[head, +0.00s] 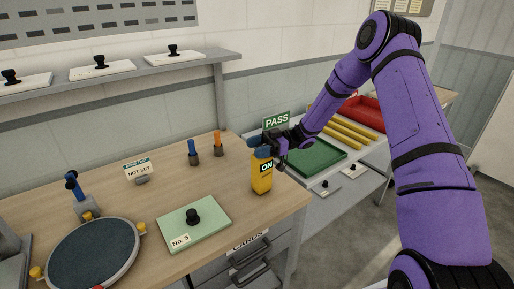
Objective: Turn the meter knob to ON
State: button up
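The yellow meter (262,182) stands upright near the right end of the wooden bench. A black label on its front reads ON. A blue part shows at its top; I cannot tell a separate knob there, as my gripper covers much of that area. My gripper (268,150) is at the meter's top, reaching in from the right on my purple arm. Its fingers are small and dark here, and I cannot tell whether they are shut on anything.
A green plate marked No. 5 (184,228) lies left of the meter. Blue and orange pegs (218,146) stand behind it. A NOT SET sign (138,171) and a round dark disc (92,254) are farther left. A green PASS tray (318,158) is to the right.

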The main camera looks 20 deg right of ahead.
jog(key=w+d, duration=0.1)
jog(key=d, duration=0.9)
jog(key=shift+d, duration=0.4)
